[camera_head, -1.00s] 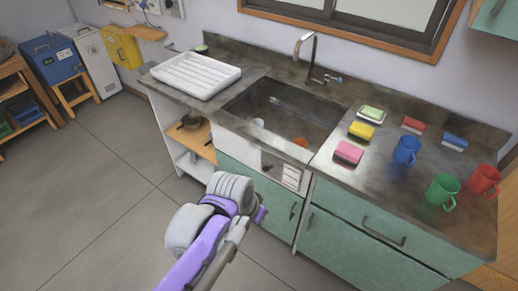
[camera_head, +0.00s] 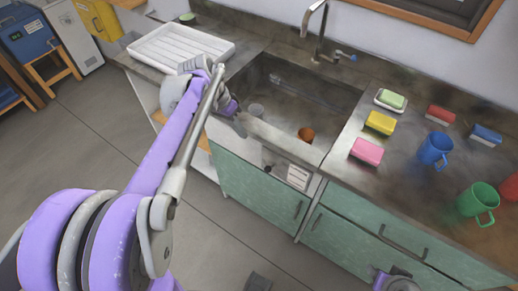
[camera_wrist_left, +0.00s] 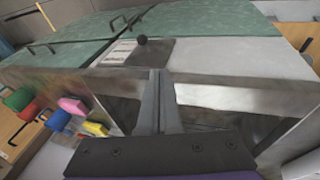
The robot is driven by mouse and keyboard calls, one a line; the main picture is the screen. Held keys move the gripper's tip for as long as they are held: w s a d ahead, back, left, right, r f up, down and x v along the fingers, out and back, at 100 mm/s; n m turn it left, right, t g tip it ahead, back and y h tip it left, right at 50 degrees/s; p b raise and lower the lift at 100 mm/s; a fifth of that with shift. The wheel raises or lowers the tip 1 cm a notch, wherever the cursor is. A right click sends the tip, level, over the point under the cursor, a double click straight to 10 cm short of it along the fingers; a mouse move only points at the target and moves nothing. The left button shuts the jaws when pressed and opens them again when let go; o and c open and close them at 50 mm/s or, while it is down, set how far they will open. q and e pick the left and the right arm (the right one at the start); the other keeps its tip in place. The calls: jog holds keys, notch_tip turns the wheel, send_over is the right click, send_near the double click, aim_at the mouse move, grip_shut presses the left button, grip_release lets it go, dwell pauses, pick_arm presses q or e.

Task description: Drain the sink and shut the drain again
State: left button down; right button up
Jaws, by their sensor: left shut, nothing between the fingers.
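The grey metal sink (camera_head: 290,100) is set in the worktop, under a curved tap (camera_head: 320,32). An orange cup-like thing (camera_head: 306,134) and a pale cup-like thing (camera_head: 257,110) show in the basin. I cannot tell its water level. A small dark round knob (camera_head: 268,169) is on the sink's pale front panel. It also shows in the left wrist view (camera_wrist_left: 141,40), beyond my fingertips and apart from them. My left gripper (camera_head: 239,124) is shut and empty at the sink's front left rim. It also shows in the left wrist view (camera_wrist_left: 160,76).
A white ribbed drying rack (camera_head: 180,50) stands left of the sink. Sponges, including a pink one (camera_head: 367,151), and mugs, including a blue one (camera_head: 435,149), are on the right worktop. A label (camera_head: 298,176) is beside the knob. Green cabinet doors are below.

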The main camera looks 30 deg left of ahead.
pick_arm(q)
jog(key=shift+w+a, duration=0.1)
jog(key=shift+a, duration=0.05)
jog(key=b, duration=0.1)
send_near(268, 170)
jog(key=w+a+f, duration=0.3)
jog(key=w+f, duration=0.1)
jog(key=d+f, duration=0.1)
jog(key=s+d+f, duration=0.1)
jog(key=d, duration=0.1)
jog(key=shift+s+f, duration=0.1)
jog(key=shift+s, duration=0.05)
jog(key=shift+s, duration=0.1)
dwell(0.3)
jog(key=shift+s+f+t, duration=0.2)
jog(key=shift+t, duration=0.1)
